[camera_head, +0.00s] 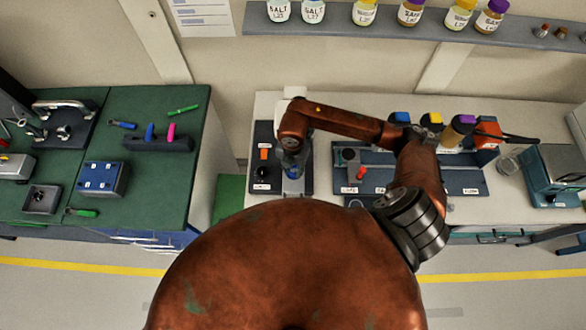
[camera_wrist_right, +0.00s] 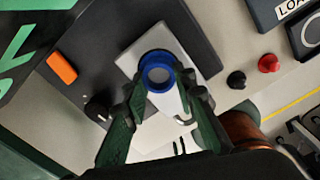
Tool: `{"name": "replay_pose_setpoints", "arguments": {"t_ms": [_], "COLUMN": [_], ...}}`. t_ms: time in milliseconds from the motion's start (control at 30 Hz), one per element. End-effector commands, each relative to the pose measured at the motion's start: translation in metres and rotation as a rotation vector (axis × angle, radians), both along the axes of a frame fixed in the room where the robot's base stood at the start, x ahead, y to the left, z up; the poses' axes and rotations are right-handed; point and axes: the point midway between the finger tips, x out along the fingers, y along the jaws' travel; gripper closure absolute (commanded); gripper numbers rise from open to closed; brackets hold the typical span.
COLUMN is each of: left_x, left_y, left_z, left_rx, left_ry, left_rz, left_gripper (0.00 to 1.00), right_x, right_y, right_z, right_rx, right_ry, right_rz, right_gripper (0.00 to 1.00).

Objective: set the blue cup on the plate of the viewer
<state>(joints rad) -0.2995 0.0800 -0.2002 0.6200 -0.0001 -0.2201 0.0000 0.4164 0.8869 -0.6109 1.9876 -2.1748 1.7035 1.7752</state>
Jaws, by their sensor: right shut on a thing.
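The blue cup (camera_wrist_right: 144,74) is a short blue ring-rimmed piece, seen from above in the right wrist view. My right gripper (camera_wrist_right: 160,92) is shut on it, one dark finger on each side. The cup is over the pale plate (camera_wrist_right: 197,56) of the viewer. I cannot tell whether its base touches the plate. In the head view, my right gripper (camera_head: 291,160) points down over the viewer (camera_head: 263,184), and a bit of blue shows below it. My right arm hides part of this area. My left gripper is in neither view.
The viewer's dark base has an orange switch (camera_wrist_right: 62,68) and a black knob (camera_wrist_right: 97,110). Right of it stands a dark rack (camera_head: 465,180) with coloured-cap bottles. A green bench (camera_head: 130,205) with tools is at left. A shelf of jars (camera_head: 400,30) runs along the wall.

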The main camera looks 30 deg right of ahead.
Motion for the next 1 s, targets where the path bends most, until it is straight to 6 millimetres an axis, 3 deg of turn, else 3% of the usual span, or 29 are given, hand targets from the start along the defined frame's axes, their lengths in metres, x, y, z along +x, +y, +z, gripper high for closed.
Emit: {"name": "replay_pose_setpoints", "arguments": {"t_ms": [100, 133, 400, 767, 1000], "left_x": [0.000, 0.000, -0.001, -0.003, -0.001], "left_y": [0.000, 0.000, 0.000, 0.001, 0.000], "left_z": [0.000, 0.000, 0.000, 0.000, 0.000], "left_rx": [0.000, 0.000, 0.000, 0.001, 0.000], "left_ry": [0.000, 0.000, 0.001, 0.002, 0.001], "left_rz": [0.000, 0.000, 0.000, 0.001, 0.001], "left_gripper": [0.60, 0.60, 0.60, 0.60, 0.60], "right_x": [0.000, 0.000, 0.000, 0.001, 0.002], "right_y": [0.000, 0.000, 0.000, 0.000, 0.000], "right_z": [0.001, 0.001, 0.001, 0.006, 0.047], "right_rx": [0.000, 0.000, 0.000, 0.000, -0.001], "right_ry": [0.000, 0.000, 0.000, -0.002, -0.006], "right_rz": [0.000, 0.000, 0.000, 0.000, 0.001], "right_gripper": [1.00, 0.73, 0.55, 0.55, 0.55]}}
